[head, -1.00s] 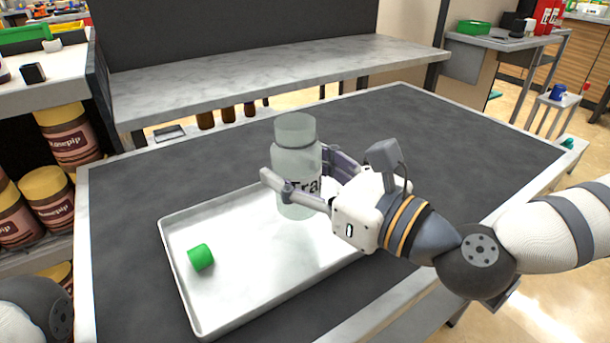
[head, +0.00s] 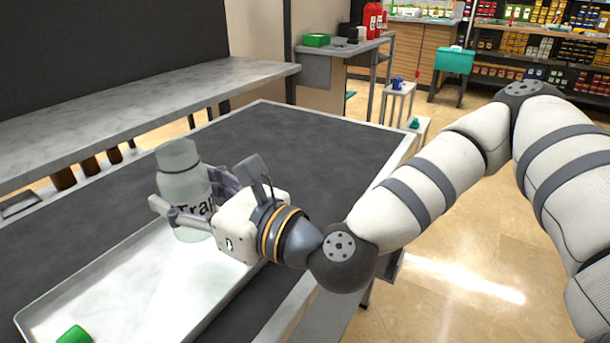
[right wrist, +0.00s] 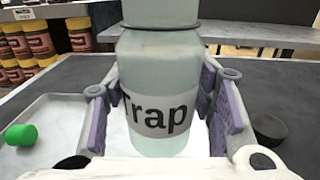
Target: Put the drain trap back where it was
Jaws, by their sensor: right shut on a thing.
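The drain trap is a pale, translucent bottle (head: 178,158) with a white label reading "Trap". It stands upright between the fingers of my right gripper (head: 186,195), which is shut on it. In the right wrist view the trap (right wrist: 158,70) fills the middle, with a finger on each side and its top cut off by the frame. It is over the far part of a shallow metal tray (head: 60,292); I cannot tell whether its base touches the tray. My left gripper is not in view.
A green cylinder (head: 74,335) lies in the tray's near left part. A raised grey shelf (head: 120,105) runs along the back, with brown bottles below. A small stand (head: 396,100) with a blue object is farther right.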

